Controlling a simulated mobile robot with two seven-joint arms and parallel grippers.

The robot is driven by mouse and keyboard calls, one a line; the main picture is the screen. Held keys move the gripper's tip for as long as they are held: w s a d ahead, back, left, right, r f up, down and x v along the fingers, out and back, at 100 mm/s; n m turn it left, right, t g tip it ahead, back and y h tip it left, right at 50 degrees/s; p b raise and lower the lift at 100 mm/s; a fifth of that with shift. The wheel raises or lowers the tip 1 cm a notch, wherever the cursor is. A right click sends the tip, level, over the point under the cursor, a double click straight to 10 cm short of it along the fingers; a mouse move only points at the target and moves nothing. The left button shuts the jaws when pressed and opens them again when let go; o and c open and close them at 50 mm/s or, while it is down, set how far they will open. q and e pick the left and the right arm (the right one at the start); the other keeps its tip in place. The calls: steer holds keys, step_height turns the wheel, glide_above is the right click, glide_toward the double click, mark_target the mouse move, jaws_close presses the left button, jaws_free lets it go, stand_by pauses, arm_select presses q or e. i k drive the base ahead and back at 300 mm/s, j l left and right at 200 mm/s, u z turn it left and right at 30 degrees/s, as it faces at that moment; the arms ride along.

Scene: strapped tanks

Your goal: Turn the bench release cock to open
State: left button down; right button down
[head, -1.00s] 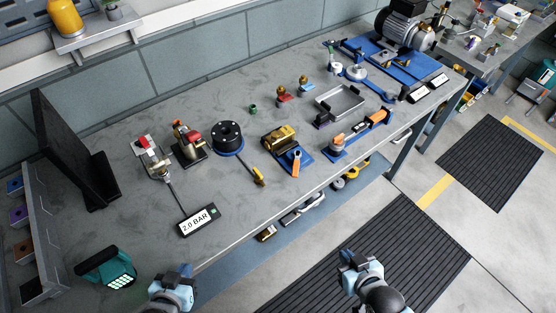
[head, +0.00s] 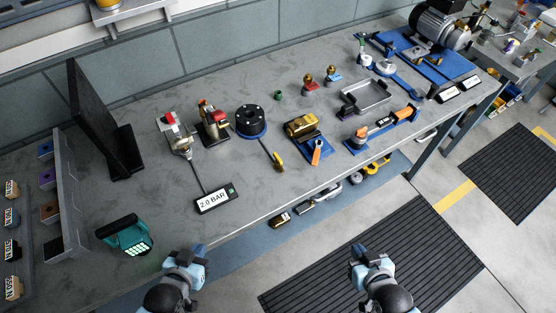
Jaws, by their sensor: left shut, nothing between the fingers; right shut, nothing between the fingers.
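No label in the head view marks the release cock. Several valve-like fittings stand on the grey bench (head: 270,185). A metal fitting with a red top (head: 174,132) stands at the left, joined by a dark line to a display (head: 215,199) reading 2.0 BAR. A second red-topped fitting on a black base (head: 213,127) is just right of it. A brass body on a blue plate (head: 306,131) has an orange lever (head: 317,152) pointing to the front edge. My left gripper (head: 187,260) is shut and empty at the front edge. My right gripper (head: 367,258) is shut and empty, above the floor.
A black flanged disc (head: 251,121) with a yellow-handled tool (head: 276,159) sits mid-bench. A metal tray (head: 366,96) and a blue clamp with an orange end (head: 384,128) are further right. A teal lit device (head: 126,236) and a dark upright panel (head: 100,125) are left.

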mark_target(278, 159)
steer(key=l+u, duration=0.3)
steer(key=u, duration=0.15)
steer(key=l+u, duration=0.35)
steer(key=u, duration=0.15)
